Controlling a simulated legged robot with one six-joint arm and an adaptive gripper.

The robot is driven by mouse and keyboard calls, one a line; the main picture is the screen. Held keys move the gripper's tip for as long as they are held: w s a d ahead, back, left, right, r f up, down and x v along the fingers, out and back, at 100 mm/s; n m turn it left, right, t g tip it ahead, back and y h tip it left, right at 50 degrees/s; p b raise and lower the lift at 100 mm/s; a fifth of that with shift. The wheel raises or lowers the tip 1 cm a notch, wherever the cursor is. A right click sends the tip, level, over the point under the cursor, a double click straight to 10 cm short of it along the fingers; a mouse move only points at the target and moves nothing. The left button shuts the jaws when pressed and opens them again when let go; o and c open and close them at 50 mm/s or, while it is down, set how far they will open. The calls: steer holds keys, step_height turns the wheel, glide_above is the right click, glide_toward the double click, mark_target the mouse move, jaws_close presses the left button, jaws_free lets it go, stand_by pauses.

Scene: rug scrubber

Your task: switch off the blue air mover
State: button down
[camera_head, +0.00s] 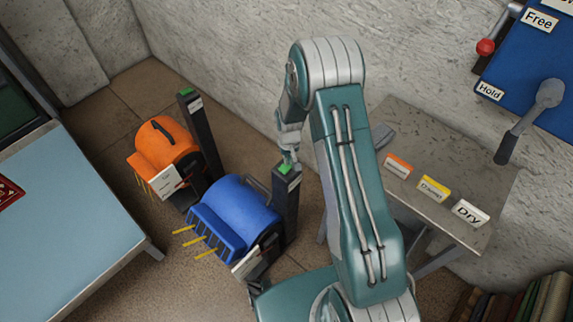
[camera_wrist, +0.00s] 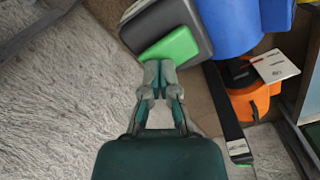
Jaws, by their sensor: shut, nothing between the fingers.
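The blue air mover (camera_head: 240,212) stands on the floor, with yellow strips at its front. A dark post (camera_head: 287,208) rises beside it, topped by a green switch (camera_head: 284,169). My gripper (camera_head: 289,160) is shut and empty, pointing down at the post's top. In the wrist view the closed fingertips (camera_wrist: 160,68) are at the near edge of the green switch (camera_wrist: 175,46). Whether they touch it or are just above it I cannot tell. Part of the blue housing (camera_wrist: 232,25) shows beyond the post.
An orange air mover (camera_head: 163,145) with its own green-topped post (camera_head: 203,132) stands behind the blue one. A grey table (camera_head: 430,140) with label cards is at the right, below a blue lever board (camera_head: 540,70). A pale blue table (camera_head: 70,215) is at the left.

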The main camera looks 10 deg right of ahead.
steer(key=shift+f, duration=0.3)
steer(key=shift+r, duration=3.5)
